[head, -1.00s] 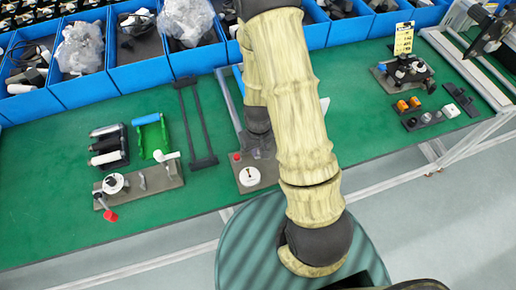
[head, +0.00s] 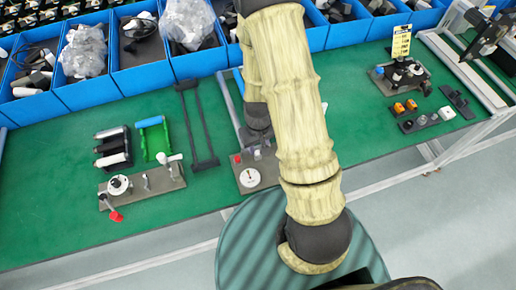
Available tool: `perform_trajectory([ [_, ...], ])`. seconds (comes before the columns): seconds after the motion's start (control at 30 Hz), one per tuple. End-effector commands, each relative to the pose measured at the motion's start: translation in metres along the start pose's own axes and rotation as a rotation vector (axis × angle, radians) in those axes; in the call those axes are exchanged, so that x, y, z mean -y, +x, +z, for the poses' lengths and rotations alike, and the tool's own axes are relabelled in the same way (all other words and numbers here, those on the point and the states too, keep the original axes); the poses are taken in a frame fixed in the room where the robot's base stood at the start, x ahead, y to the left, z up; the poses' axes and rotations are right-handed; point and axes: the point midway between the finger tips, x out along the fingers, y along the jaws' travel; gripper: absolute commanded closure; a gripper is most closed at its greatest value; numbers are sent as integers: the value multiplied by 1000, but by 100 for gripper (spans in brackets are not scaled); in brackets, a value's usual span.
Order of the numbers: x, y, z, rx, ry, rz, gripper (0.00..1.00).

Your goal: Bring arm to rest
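My arm (head: 295,120) rises from the lower right, with pale wood-textured links and dark joints. It reaches up over the green workbench (head: 60,200) to the blue bins at the back. The arm's own links hide part of the bench behind it. My gripper cannot be made out in the head view, so whether it holds anything does not show.
Blue bins (head: 140,75) with bagged and loose parts line the back. The bench's left front is bare.

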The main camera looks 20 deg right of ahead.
Motion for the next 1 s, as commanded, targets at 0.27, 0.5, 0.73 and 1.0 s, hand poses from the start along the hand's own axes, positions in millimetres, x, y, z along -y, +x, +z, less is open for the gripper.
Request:
perform_trajectory([
  [0.27, 0, -14, 0, 0, -1, 0, 65],
  [0.5, 0, -13, 0, 0, -1, 0, 65],
  [0.73, 0, -13, 0, 0, -1, 0, 65],
  [1.0, 2, -46, -4, -41, 13, -9, 65],
])
